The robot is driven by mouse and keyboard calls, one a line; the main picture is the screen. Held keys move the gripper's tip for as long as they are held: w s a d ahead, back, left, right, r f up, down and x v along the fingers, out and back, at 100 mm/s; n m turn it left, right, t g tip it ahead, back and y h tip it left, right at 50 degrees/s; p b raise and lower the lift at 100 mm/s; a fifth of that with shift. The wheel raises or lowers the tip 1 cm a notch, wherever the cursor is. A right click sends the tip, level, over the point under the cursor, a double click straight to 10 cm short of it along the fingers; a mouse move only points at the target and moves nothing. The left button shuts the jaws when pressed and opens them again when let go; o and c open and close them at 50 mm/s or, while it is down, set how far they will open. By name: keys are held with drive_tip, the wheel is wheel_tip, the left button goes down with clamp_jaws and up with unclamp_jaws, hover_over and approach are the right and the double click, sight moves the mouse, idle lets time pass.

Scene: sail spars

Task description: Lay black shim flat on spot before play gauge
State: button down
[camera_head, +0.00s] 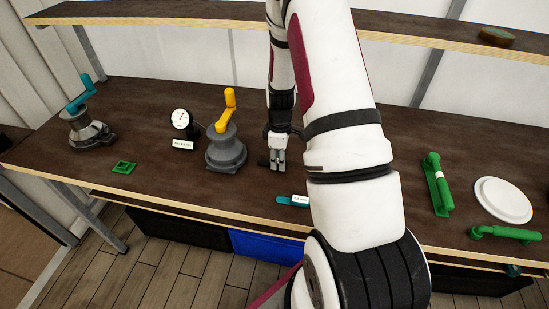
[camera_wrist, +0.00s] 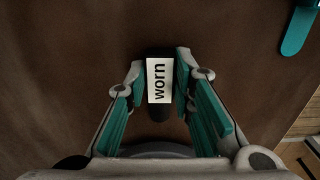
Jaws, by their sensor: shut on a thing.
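My gripper (camera_head: 277,163) points down at the bench, right of the grey winch with the yellow handle. In the wrist view its fingers (camera_wrist: 159,82) are shut on the black shim (camera_wrist: 157,113), which has a white label reading "worn". The shim's dark end shows beside the fingers in the head view (camera_head: 263,163). It is low over the bench or touching it; I cannot tell which. The play gauge (camera_head: 180,119), a white dial on a black stand, is left of the yellow-handled winch. A small white label plate (camera_head: 182,144) is in front of it. I cannot make out a marked spot.
The yellow-handled winch (camera_head: 226,150) stands between my gripper and the gauge. A teal piece with a white label (camera_head: 291,201) lies near the front edge. A green square frame (camera_head: 123,167) and a teal-handled winch (camera_head: 87,130) are left. Green handles (camera_head: 438,185) and a white disc (camera_head: 503,200) are right.

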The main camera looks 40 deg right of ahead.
drive_tip(key=shift+s+d, duration=0.2)
drive_tip(key=shift+s, duration=0.1)
